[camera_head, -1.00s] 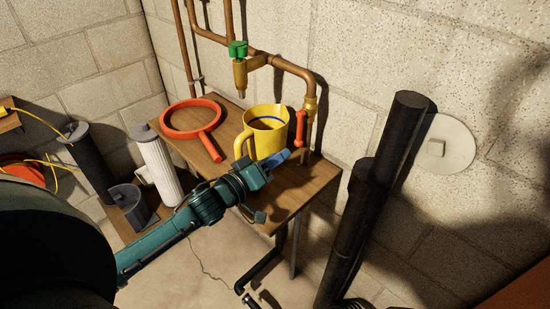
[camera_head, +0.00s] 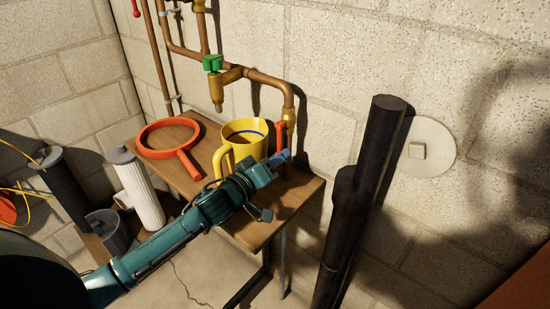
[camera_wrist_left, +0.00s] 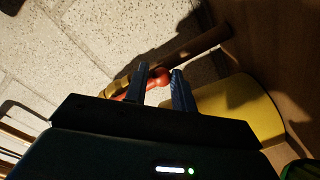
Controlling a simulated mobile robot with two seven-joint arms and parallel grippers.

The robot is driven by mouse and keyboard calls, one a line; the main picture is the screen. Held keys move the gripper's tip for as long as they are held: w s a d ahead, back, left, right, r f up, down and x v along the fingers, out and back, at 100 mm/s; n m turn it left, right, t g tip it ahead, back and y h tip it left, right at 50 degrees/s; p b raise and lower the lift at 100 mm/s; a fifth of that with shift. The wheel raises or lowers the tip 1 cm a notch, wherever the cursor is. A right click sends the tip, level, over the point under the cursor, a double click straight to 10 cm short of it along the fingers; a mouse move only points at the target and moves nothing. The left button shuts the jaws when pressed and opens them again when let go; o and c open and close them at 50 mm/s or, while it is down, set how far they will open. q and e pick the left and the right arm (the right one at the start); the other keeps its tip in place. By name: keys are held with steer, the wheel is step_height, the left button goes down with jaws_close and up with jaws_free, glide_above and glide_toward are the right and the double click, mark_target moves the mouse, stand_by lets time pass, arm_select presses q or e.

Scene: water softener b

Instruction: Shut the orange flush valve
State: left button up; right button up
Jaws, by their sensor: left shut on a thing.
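The orange flush valve handle (camera_head: 280,134) hangs beside a brass fitting (camera_head: 289,114) on the copper pipe, behind the yellow mug. My left gripper (camera_head: 282,157) reaches across the wooden table to the handle's lower end. In the left wrist view its blue fingers (camera_wrist_left: 160,80) stand on either side of the orange handle (camera_wrist_left: 133,90), shut on its rounded end. Part of the handle is hidden behind the finger. My right gripper is in neither view.
A yellow mug (camera_head: 245,138) stands close beside my left gripper on the wooden table (camera_head: 262,232). An orange ring-shaped tool (camera_head: 190,163) lies to its left. A green-handled tap (camera_head: 213,64) is above. Black pipes (camera_head: 352,190) rise at right; filter cartridges (camera_head: 139,190) stand at left.

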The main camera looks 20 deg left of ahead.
arm_select(q)
steer(key=shift+s+d+r, duration=0.1)
steer(key=shift+s+d, duration=0.05)
steer(key=shift+d, duration=0.3)
steer(key=shift+s+d+r, duration=0.1)
steer(key=shift+s+d, duration=0.05)
steer(key=shift+d, duration=0.3)
steer(key=shift+c, duration=0.5)
steer(key=shift+r+p, duration=0.2)
steer(key=shift+p, duration=0.1)
steer(key=shift+s+d+r+p, duration=0.2)
steer(key=shift+d+r+p, duration=0.1)
steer(key=shift+d, duration=0.25)
steer(key=shift+s+d+r+p, duration=0.2)
steer(key=shift+d+p, duration=0.1)
steer(key=shift+d, duration=0.25)
